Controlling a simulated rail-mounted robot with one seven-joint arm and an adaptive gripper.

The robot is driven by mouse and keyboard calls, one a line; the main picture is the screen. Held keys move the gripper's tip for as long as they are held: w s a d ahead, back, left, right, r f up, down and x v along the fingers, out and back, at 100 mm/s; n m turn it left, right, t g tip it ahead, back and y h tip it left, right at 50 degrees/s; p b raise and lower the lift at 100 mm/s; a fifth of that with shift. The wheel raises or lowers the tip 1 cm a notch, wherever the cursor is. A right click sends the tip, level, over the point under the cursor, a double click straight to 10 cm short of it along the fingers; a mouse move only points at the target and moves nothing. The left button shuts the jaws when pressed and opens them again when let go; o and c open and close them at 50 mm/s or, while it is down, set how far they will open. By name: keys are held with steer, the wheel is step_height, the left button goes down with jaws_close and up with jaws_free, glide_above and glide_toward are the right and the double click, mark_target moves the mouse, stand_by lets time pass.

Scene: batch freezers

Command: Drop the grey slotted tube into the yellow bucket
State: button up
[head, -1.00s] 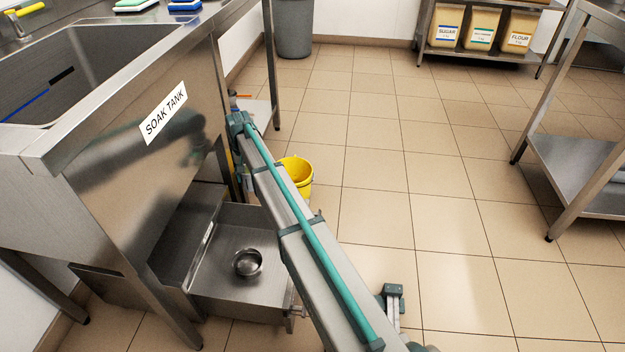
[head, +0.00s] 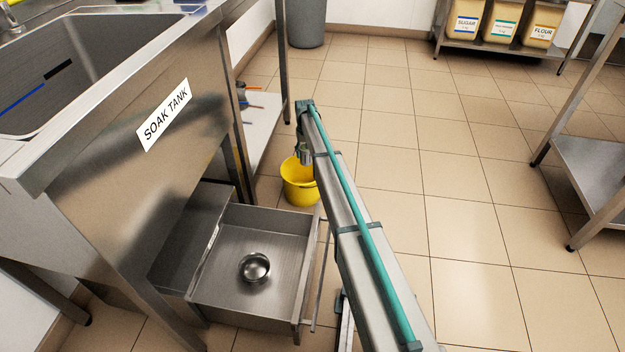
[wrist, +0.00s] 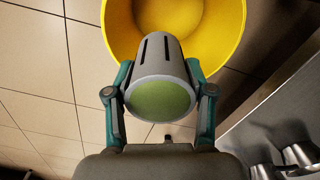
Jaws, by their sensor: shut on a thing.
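My gripper (wrist: 158,72) is shut on the grey slotted tube (wrist: 160,58), which shows dark slots along its side and a green near end in the wrist view. The yellow bucket (wrist: 112,30) is beyond the tube there, and the tube's far end overlaps its opening in the picture. In the head view the yellow bucket (head: 299,192) stands on the floor beside the sink unit. My gripper (head: 304,155) is over its back part in that view, partly hidden by my arm. The tube is too small to tell clearly there.
An open metal drawer (head: 228,300) with a small steel bowl (head: 254,268) juts out below the soak tank (head: 190,130). A low shelf (head: 262,130) is left of the bucket. A steel rack (head: 590,170) stands at right. The tiled floor between is clear.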

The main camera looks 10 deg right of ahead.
mark_target(305, 162)
steer(key=shift+a+f, duration=0.15)
steer(key=shift+f, duration=0.2)
steer(key=shift+f+b, duration=2.1)
steer(key=shift+f, duration=0.5)
steer(key=o, duration=1.4)
steer(key=shift+r, duration=0.1)
step_height(305, 162, up, 12)
steer(key=shift+f, duration=0.1)
